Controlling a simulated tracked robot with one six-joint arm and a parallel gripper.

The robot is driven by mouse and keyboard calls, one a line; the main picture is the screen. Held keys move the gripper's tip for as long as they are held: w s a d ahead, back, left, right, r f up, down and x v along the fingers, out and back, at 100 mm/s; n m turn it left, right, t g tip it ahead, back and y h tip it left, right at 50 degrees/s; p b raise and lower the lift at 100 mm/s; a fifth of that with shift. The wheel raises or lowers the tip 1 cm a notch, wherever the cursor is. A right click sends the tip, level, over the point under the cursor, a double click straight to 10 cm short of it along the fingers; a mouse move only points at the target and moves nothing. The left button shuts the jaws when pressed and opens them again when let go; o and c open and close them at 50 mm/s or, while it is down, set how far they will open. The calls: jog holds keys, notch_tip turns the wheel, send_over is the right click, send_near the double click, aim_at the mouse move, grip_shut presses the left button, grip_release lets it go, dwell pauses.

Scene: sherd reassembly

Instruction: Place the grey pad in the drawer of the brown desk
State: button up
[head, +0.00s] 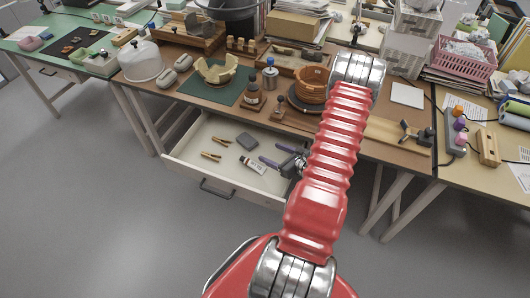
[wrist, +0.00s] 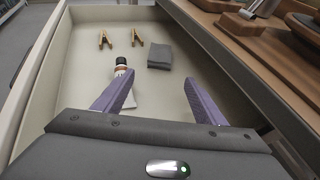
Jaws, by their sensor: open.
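The grey pad (head: 247,140) lies flat on the floor of the open drawer (head: 180,158) of the brown desk (head: 150,93). In the wrist view the pad (wrist: 159,56) is just beyond my fingertips, toward the right side of the drawer. My gripper (head: 273,157) is over the right part of the drawer, with its purple fingers pointing at the pad. In the wrist view my gripper (wrist: 158,80) is open, with nothing between its fingers. I see a gap between the fingers and the pad.
Two clothes-peg-like clips (head: 212,155) and a white tube with a black cap (head: 252,165) also lie in the drawer. My left finger partly hides the tube in the wrist view. The desktop above holds a bottle (head: 254,97), a green mat (head: 192,90) and pottery. The floor in front is clear.

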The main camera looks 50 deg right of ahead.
jog(key=shift+v, duration=0.9)
jog(key=shift+w, duration=0.1)
